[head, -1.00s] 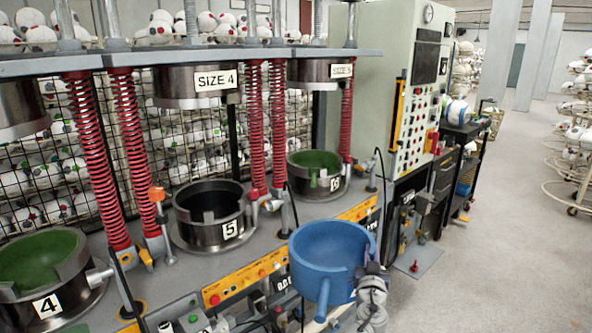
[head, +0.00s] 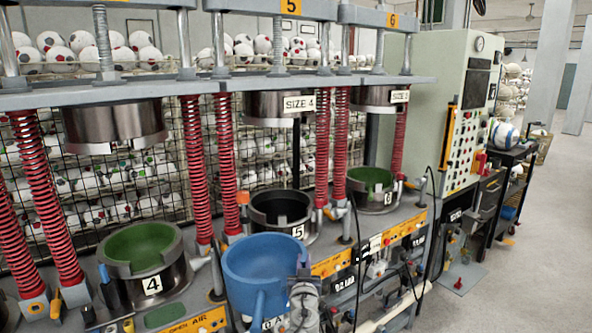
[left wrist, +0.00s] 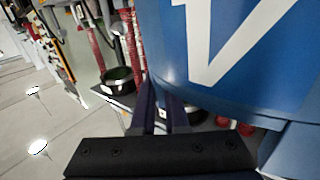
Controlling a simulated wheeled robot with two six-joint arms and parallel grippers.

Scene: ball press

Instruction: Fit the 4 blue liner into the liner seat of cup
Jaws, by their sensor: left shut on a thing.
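The blue liner (head: 262,262) is a round bowl with a notched wall and a spout-like stub. My left gripper (head: 303,290) is shut on its right side and holds it upright in front of the press. In the left wrist view the liner (left wrist: 230,60) fills the upper right with part of a large white mark, beside my gripper fingers (left wrist: 165,112). Cup 5 (head: 298,232), behind the liner, is dark inside and shows no liner. Cup 4 (head: 170,278) and cup 6 (head: 388,203) each hold a green liner. My right gripper is not in view.
Red springs (head: 194,165) and metal upper moulds (head: 115,125) stand around and above the cups. A yellow control strip (head: 335,264) runs along the bench front. A green control cabinet (head: 462,120) stands at the right, with open floor (head: 520,270) beyond it.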

